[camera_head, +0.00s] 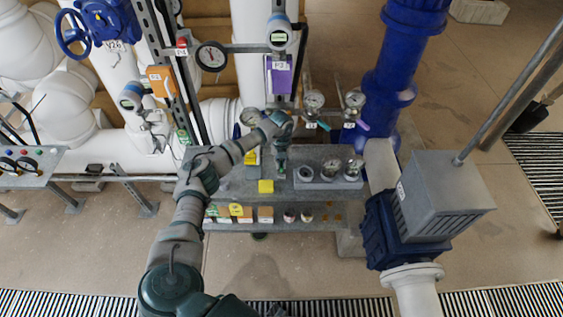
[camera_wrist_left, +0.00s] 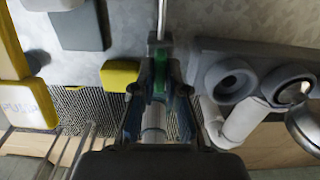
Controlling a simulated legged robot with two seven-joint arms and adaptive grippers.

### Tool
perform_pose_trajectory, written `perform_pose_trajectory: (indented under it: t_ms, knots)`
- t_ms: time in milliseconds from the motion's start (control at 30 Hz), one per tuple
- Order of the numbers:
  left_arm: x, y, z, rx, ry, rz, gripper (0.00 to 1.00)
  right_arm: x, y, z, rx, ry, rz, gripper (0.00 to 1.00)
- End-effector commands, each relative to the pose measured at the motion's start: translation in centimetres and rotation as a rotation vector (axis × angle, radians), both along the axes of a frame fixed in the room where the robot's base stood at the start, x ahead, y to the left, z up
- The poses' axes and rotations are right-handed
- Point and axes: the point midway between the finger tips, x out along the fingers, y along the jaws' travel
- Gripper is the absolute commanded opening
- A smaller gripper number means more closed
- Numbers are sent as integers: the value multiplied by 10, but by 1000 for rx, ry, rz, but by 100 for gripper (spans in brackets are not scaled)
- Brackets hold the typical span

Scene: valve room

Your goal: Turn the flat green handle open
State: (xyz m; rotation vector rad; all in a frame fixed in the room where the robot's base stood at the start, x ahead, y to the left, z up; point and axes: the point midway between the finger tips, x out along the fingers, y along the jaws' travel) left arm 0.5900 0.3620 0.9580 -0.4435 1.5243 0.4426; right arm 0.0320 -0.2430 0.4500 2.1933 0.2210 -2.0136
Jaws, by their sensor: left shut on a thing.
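The flat green handle (camera_wrist_left: 159,76) shows in the left wrist view as a narrow green strip between the fingers of my left gripper (camera_wrist_left: 158,92). The fingers are shut on it, one on each side. A thin metal rod runs up from the far end of the handle, and a pale cylinder lies below it. In the head view my left gripper (camera_head: 281,160) reaches down over the grey bench, and its fingers and wrist hide most of the handle. My right gripper is not in view.
A yellow block (camera_head: 266,186) sits on the grey bench (camera_head: 235,187), left of the gripper. Upright gauges (camera_head: 314,100) rise behind. A lower shelf (camera_head: 240,226) holds small blocks.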

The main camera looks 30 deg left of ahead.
Motion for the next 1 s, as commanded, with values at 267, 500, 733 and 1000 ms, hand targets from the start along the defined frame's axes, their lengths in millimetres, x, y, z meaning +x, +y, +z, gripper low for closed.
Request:
perform_pose_trajectory:
  t_ms: [267, 500, 733, 1000]
  knots:
    - [-3, 0, -5, 1, 13, 1, 15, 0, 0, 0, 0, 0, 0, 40]
    - [-2, 0, -3, 0, 7, 0, 38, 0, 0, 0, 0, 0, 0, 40]
    - [0, 0, 5, 0, 4, 0, 38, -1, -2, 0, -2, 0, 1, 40]
    - [0, 1, 58, -1, 1, -1, 38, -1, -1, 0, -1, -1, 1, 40]
